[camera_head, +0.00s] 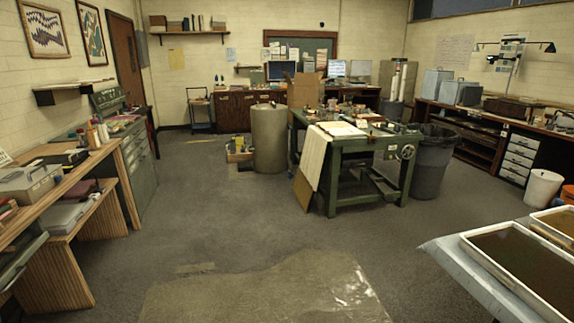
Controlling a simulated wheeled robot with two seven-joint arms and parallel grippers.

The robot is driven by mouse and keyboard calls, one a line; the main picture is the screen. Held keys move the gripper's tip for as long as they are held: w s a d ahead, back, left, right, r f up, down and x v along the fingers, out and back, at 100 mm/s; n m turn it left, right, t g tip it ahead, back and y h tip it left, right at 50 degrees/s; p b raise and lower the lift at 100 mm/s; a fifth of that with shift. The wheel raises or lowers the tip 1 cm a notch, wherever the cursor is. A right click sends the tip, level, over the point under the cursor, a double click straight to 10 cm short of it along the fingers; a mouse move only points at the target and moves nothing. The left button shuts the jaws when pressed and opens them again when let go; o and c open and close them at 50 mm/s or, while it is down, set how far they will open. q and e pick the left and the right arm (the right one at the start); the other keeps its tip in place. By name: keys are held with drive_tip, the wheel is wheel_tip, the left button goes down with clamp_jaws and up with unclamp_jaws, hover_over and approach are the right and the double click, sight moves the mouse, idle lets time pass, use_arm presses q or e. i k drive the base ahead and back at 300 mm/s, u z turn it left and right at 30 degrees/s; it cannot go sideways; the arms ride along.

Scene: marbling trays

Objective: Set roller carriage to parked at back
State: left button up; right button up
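No part is plainly recognisable as a roller carriage from here. A green metal workbench (345,154) stands mid-room, with a round handwheel (407,152) at its right end. Its top carries white sheets (341,129) and several small items, too small to make out. Two shallow marbling trays with pale rims and dark liquid show at the lower right, the nearer tray (520,262) and a farther tray (556,224), both cut off by the picture edge. Neither of my grippers is in view.
A grey bin (432,160) stands against the bench's right end. A tan cylinder (269,138) and a low box (239,152) stand left of it. Wooden shelving (62,240) lines the left. A clear sheet (270,290) lies on the near floor.

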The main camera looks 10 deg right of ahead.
sight(397, 128)
drive_tip(key=z, duration=0.4)
drive_tip(key=i, duration=2.35)
drive_tip(key=z, duration=0.8)
drive_tip(key=i, duration=2.2)
drive_tip(key=z, duration=0.6)
drive_tip(key=i, duration=1.35)
drive_tip(key=u, duration=0.1)
